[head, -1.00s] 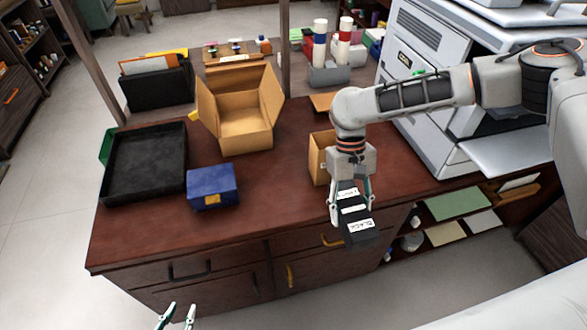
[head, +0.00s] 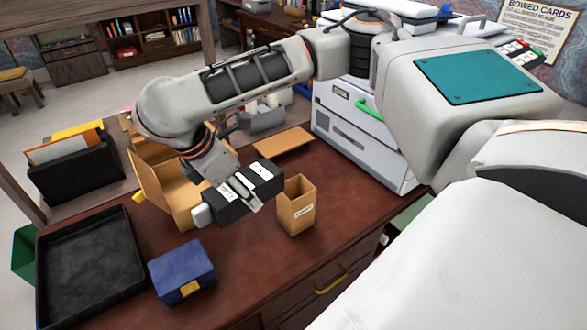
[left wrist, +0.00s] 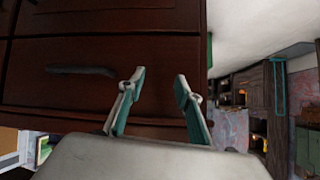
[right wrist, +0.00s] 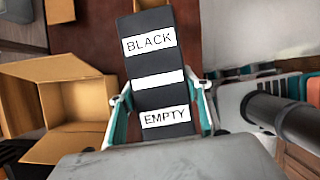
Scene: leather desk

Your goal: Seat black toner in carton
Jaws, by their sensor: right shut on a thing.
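The black toner (head: 262,178) is a long dark block with white labels. In the right wrist view the toner (right wrist: 158,70) reads BLACK and EMPTY. My right gripper (head: 240,192) is shut across it and holds it above the desk, tilted in the head view. A small, tall open carton (head: 298,212) with a white label stands upright just right of the toner. A larger open-flapped carton (head: 160,180) is partly hidden behind my right arm; it also shows in the right wrist view (right wrist: 75,98). My left gripper (left wrist: 160,78) is open and empty before the drawer fronts.
A blue box (head: 180,268) and a black tray (head: 92,265) are on the left of the desk (head: 245,270). A flat cardboard piece (head: 283,146) lies behind the small carton. The white printer (head: 362,135) bounds the right side. The desk's front middle is clear.

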